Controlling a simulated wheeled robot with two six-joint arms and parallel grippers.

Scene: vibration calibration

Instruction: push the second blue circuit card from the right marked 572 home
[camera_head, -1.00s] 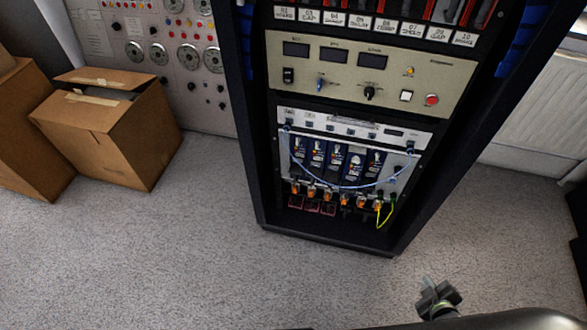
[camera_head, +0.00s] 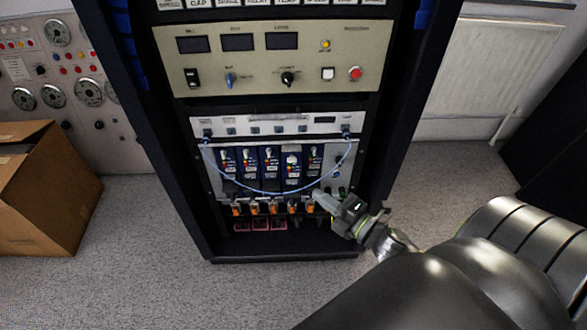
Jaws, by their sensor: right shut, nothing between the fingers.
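A row of several blue circuit cards stands upright in the card cage low in the black rack. The second blue card from the right (camera_head: 292,167) has its pale top mark a little lower than its neighbours' and seems to stick out slightly. Its number is too small to read. My right gripper (camera_head: 319,196) is shut and empty, in front of the lower right of the cage, below and right of that card. I cannot tell whether its tips touch anything. A blue cable (camera_head: 270,192) hangs in an arc across the cards' lower part. My left gripper is not in view.
Orange connectors (camera_head: 255,208) line the rack below the cards, and a beige panel (camera_head: 270,55) with displays and knobs is above. A cardboard box (camera_head: 50,195) stands at left. The carpet before the rack is clear.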

